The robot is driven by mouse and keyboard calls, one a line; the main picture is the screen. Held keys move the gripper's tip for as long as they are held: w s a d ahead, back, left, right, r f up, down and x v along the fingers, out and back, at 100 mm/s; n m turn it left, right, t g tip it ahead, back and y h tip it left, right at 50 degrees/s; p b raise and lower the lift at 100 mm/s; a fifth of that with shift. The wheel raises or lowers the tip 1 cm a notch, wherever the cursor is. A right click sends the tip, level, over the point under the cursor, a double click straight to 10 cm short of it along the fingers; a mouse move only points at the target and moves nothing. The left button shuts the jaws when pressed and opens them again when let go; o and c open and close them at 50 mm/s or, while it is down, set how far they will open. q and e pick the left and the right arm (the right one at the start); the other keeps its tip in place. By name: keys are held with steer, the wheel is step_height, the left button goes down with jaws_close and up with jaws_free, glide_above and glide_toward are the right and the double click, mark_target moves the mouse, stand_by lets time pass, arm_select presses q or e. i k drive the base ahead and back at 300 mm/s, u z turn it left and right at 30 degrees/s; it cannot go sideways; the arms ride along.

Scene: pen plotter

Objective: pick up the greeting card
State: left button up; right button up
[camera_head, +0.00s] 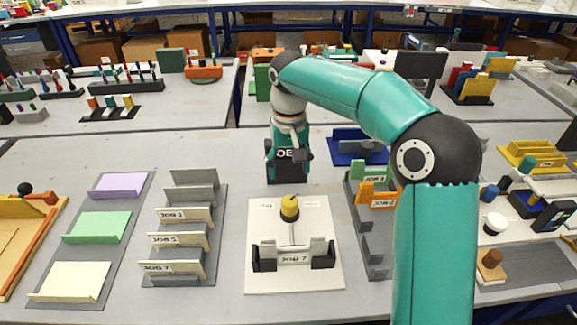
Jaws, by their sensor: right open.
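Three cards lean in a grey rack at the left: a lavender card (118,186), a green card (97,227) and a cream card (68,281). None is clearly marked as the greeting card, so I cannot tell which it is. My right gripper (288,178) points down near the middle of the table, behind the white board and well to the right of the cards. It is open, and nothing shows between its fingers, though they are small and dark here. My left gripper is not in view.
A grey stepped rack (213,220) holds several job plates. A white board (262,284) with a yellow knob (290,207) and a job plate stands in the middle. A blue tray (345,156) and an orange-and-green rack lie right of the gripper. An orange-edged board (46,234) is far left.

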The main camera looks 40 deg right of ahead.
mark_target(157, 267)
steer(key=k, duration=1)
